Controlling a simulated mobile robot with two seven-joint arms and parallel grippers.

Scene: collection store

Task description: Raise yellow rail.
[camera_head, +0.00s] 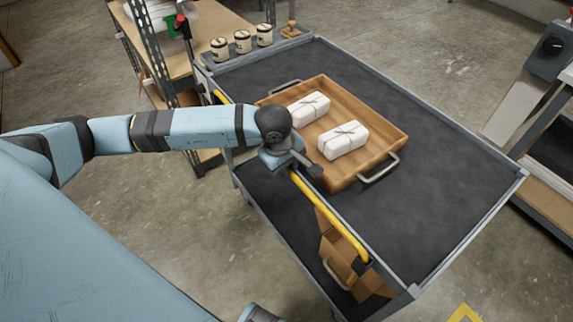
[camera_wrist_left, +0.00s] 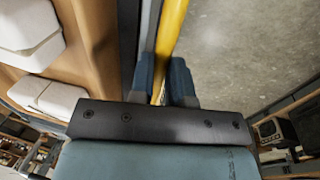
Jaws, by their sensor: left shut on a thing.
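The yellow rail (camera_head: 330,218) runs along the near left side of the dark-topped cart (camera_head: 440,190), close to the edge of its top. Its near end meets a dark bracket (camera_head: 359,266). My left gripper (camera_head: 290,168) is at the middle of the rail, and my wrist hides that stretch in the head view. In the left wrist view the rail (camera_wrist_left: 171,35) passes between the two blue fingers (camera_wrist_left: 162,82), which are shut on it. My right gripper is not in view.
A wooden tray (camera_head: 390,143) with two white wrapped parcels (camera_head: 343,140) stands on the cart close beside my left gripper. Several labelled cups (camera_head: 242,42) stand at the cart's far end. Bare floor (camera_head: 130,215) lies left of the cart.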

